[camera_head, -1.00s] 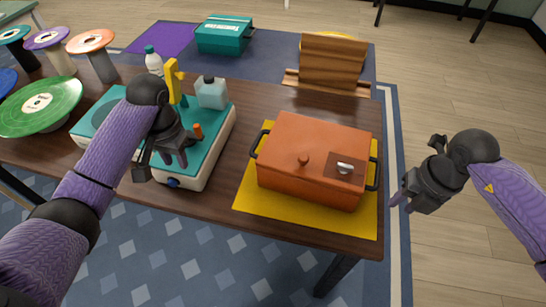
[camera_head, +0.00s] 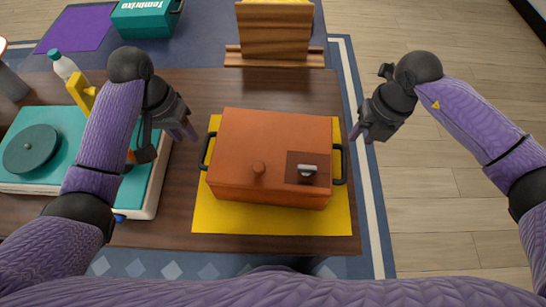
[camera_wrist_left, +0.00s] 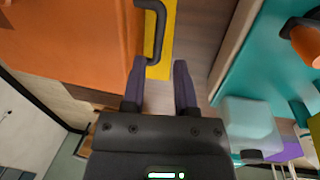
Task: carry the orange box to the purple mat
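The orange box (camera_head: 270,150) sits lidded on a yellow mat (camera_head: 270,220) on the wooden table, with a dark handle at each side. The purple mat (camera_head: 75,29) lies flat at the far left. My left gripper (camera_head: 185,133) is open and empty, above and just left of the box's left handle (camera_head: 207,151). In the left wrist view, that handle (camera_wrist_left: 153,30) is ahead of the open fingers (camera_wrist_left: 160,85), apart from them. My right gripper (camera_head: 361,134) looks open and empty, above and right of the right handle (camera_head: 338,164).
A turntable unit (camera_head: 150,190) stands left of the box, partly behind my left arm. A white bottle (camera_head: 64,68) is near it. A teal box (camera_head: 146,18) sits beside the purple mat. A wooden stand (camera_head: 275,40) is behind the orange box. Floor at right is clear.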

